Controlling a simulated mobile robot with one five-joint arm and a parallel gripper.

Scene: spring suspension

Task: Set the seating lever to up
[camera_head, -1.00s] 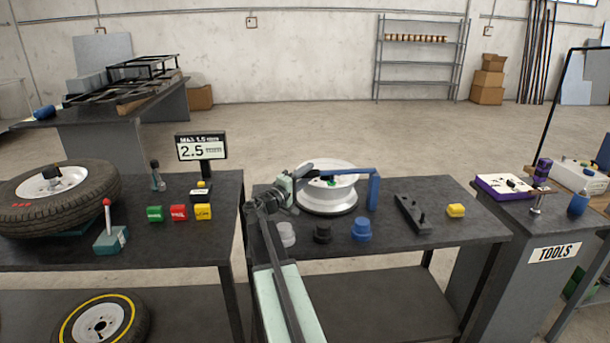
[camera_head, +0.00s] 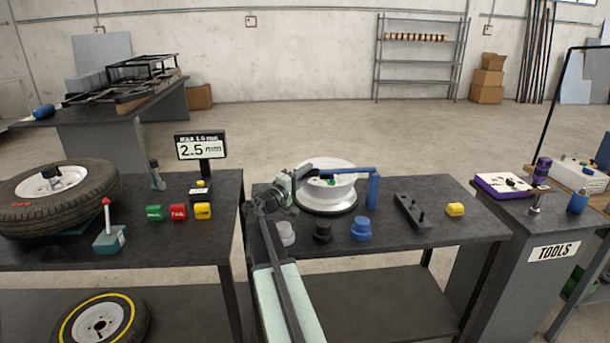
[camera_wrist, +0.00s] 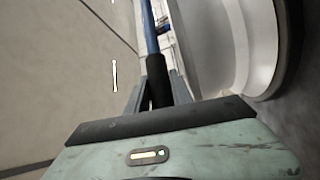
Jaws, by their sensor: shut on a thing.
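The lever is a blue bar (camera_head: 348,170) that runs nearly level from the top of a blue post (camera_head: 373,190) toward the left, across the white wheel rim. Its black grip (camera_wrist: 158,82) shows in the wrist view between my fingers, with the blue rod (camera_wrist: 150,32) beyond it. My gripper (camera_head: 303,171) is shut on that grip, at the left side of the rim. The white rim (camera_head: 330,195) stands on the middle bench, and its curved side (camera_wrist: 225,45) is close on the right in the wrist view. No lever label is readable.
Grey, black and blue round parts (camera_head: 361,229) stand in front of the rim. On the left bench are a tyre (camera_head: 95,190), a red-knobbed lever (camera_head: 108,225) and a display (camera_head: 200,147) reading 2.5.

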